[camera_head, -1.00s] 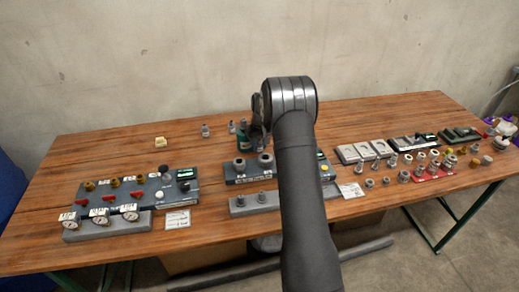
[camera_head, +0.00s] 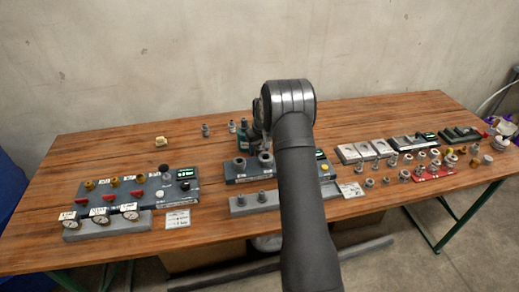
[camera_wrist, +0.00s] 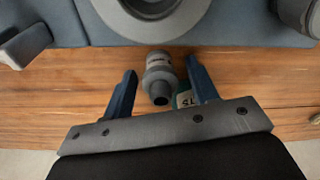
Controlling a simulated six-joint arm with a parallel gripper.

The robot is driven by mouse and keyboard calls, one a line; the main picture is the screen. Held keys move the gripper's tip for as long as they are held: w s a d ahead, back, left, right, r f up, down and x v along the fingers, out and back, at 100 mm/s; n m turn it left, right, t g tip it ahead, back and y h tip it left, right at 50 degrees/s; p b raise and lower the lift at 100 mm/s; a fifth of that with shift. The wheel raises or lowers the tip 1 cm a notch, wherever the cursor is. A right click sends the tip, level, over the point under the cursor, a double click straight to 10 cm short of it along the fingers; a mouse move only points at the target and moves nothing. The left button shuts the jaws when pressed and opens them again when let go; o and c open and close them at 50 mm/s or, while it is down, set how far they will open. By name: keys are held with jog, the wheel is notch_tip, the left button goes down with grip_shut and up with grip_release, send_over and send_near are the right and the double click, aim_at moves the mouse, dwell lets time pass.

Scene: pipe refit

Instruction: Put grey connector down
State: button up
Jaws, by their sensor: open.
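My gripper (camera_wrist: 161,70) is open in the wrist view, with one blue finger on each side of a grey connector (camera_wrist: 158,76). The connector has a round collar and a dark open end facing the gripper. There is a visible gap between it and the left finger; it is closer to the right one. Wood table shows around it, but I cannot tell whether it rests on the wood. In the head view my arm hides most of the gripper and this connector.
A teal object with lettering (camera_wrist: 185,97) is beside the right finger. A blue-grey panel (camera_wrist: 90,25) with large round fittings borders the connector. In the head view, small grey fittings (camera_head: 205,130) stand at the back; a gauge panel (camera_head: 140,190) is left. Back-left table is mostly clear.

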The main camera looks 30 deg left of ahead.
aim_at(261, 149)
notch_tip(261, 149, up, 11)
jog(key=d, duration=0.1)
jog(key=shift+s+f, duration=0.15)
jog(key=shift+s, duration=0.15)
jog(key=shift+d+r, duration=0.15)
jog(key=shift+r, duration=0.5)
jog(key=shift+c, duration=1.1)
jog(key=shift+s+f, duration=0.1)
